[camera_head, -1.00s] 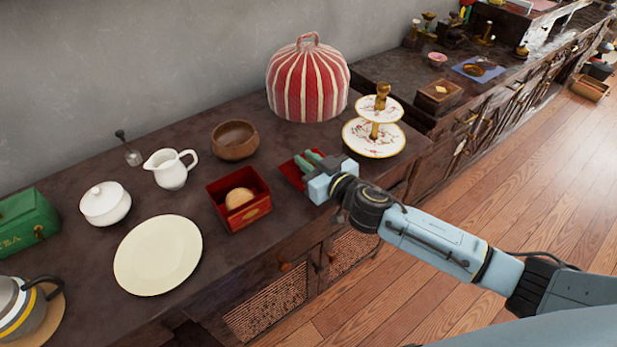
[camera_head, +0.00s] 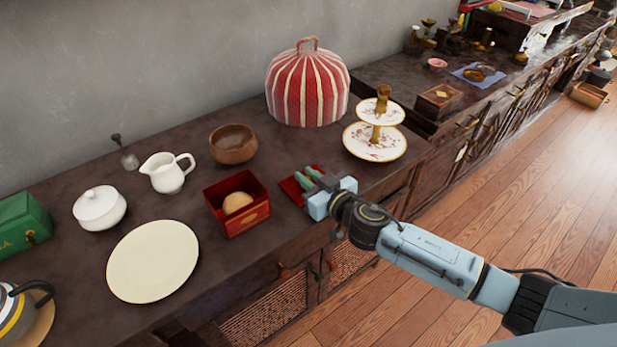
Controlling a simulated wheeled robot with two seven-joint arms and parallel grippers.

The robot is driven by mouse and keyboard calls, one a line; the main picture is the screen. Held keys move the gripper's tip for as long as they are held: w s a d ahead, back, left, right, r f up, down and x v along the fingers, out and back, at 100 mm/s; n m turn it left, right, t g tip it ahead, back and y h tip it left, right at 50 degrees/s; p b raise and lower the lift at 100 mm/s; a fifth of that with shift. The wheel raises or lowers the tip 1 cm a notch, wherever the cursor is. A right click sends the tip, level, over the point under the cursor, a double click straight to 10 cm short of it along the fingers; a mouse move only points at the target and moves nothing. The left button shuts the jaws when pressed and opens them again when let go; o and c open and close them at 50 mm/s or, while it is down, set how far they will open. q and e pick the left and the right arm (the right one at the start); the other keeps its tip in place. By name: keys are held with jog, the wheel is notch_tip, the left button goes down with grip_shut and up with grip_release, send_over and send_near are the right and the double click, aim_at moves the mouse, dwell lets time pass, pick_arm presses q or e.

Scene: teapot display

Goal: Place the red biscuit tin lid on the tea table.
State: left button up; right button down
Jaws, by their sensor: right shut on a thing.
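The red biscuit tin lid (camera_head: 289,188) is at the dark wooden tea table (camera_head: 190,205), just right of the open red biscuit tin (camera_head: 243,217). My right gripper (camera_head: 312,178) is shut on the lid from its right side, and its greenish fingers and pale blue body hide part of it. I cannot tell whether the lid touches the tabletop or is slightly above it. The tin stands upright with a round tan biscuit (camera_head: 237,202) inside. My left gripper is not in view.
A two-tier cake stand (camera_head: 374,140) and a red striped tea cosy (camera_head: 307,88) stand behind the lid. A wooden bowl (camera_head: 233,145), cream jug (camera_head: 168,173), sugar bowl (camera_head: 99,208) and cream plate (camera_head: 153,259) are to the left. The table's front edge is close to my gripper.

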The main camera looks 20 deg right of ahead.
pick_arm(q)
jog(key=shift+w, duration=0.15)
pick_arm(e)
jog(key=shift+f, duration=0.1)
jog(key=c, duration=1.4)
grip_release()
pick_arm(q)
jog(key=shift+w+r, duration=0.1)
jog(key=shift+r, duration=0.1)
pick_arm(e)
jog(key=shift+o, duration=0.2)
